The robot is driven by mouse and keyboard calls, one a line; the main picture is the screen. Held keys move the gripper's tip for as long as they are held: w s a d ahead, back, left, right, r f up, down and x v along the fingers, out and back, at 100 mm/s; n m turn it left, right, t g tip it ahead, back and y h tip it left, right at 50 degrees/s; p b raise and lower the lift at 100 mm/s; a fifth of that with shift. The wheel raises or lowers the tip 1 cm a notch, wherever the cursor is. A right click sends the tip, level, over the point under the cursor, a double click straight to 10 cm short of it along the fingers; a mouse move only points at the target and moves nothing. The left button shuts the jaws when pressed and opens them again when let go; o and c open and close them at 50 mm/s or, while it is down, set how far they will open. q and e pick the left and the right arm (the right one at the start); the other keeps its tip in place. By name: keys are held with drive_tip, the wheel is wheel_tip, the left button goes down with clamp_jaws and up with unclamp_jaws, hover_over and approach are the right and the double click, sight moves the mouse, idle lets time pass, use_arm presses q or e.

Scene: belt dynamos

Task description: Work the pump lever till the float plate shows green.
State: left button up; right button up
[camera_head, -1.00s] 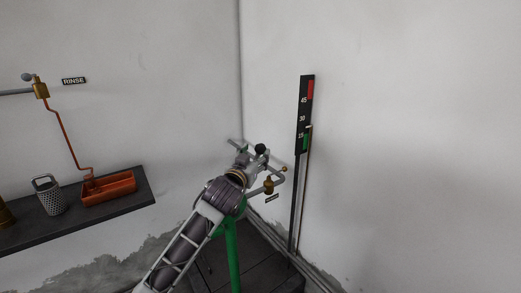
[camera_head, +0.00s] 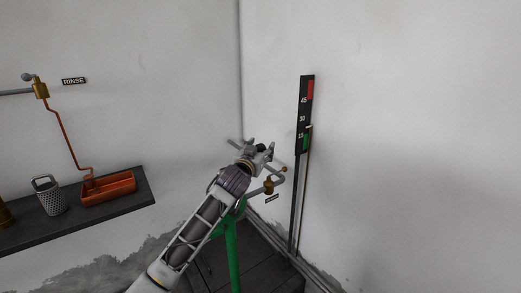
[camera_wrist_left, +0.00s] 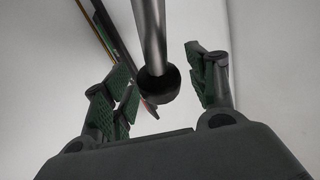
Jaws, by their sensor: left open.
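The pump stands on a green post (camera_head: 232,255) in the corner. Its lever is a grey rod with a black knob, clear in the left wrist view (camera_wrist_left: 158,85), where the knob hangs between the finger pads. My left gripper (camera_head: 267,151) is open around the knob, both pads apart from it; it also shows in the left wrist view (camera_wrist_left: 155,80). In the head view the gripper mostly hides the knob. A tall dark gauge board (camera_head: 302,110) has a red band at the top and a green band low. A thin brown rod beside it has its pale tip near the green band's top.
A brass fitting (camera_head: 269,186) with a bent grey pipe sits just right of the pump. At left, a dark shelf (camera_head: 110,207) holds an orange tray (camera_head: 112,190) and a perforated metal can (camera_head: 50,196). A RINSE sign (camera_head: 74,81) hangs above.

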use_arm(q)
drive_tip(key=shift+c, duration=0.2)
clamp_jaws()
drive_tip(key=shift+a, duration=0.1)
